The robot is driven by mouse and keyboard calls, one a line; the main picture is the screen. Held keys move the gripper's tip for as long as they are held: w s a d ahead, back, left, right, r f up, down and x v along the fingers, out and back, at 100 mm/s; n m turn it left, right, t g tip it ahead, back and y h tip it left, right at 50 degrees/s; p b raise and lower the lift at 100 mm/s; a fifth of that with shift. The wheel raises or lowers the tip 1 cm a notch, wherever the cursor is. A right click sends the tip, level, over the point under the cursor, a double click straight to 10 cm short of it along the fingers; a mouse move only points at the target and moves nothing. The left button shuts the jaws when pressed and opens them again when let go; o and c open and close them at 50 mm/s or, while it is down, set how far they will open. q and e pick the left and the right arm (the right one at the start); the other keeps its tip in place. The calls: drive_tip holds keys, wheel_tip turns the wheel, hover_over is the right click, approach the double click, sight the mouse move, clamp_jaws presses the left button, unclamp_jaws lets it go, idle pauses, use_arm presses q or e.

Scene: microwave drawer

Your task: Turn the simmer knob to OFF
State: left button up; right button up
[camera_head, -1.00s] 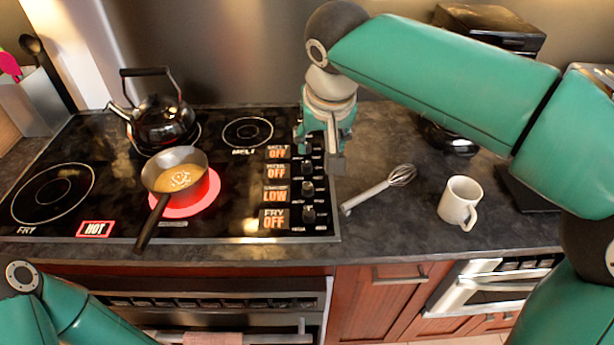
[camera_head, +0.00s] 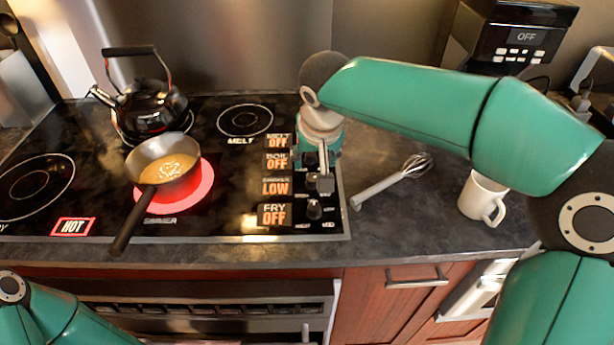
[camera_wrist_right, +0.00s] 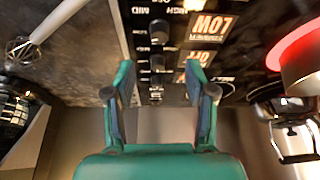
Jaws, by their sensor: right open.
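The simmer knob shows in the right wrist view (camera_wrist_right: 160,32) as a dark knob beside the lit LOW display (camera_wrist_right: 212,25). In the head view the same LOW display (camera_head: 276,187) is third down the panel, and the gripper partly covers the knob beside it. My right gripper (camera_head: 324,178) hangs over the knob column, pointing down. Its jaws are open and empty in the right wrist view (camera_wrist_right: 160,75); the simmer knob appears just beyond the fingertips. I cannot tell whether they touch anything. Only part of my left arm shows, lower left; its gripper is out of view.
The fry knob (camera_head: 314,210) is close by. A saucepan (camera_head: 165,165) sits on a glowing red burner, its handle toward the front. A black kettle (camera_head: 148,105) stands behind it. A whisk (camera_head: 392,180) and a white mug (camera_head: 482,198) are on the counter right.

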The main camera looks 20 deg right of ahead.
sight(311, 178)
drive_tip(key=x, duration=0.9)
drive_tip(key=shift+f, duration=0.2)
clamp_jaws()
drive_tip(key=shift+a, duration=0.25)
drive_tip(key=shift+d, duration=0.2)
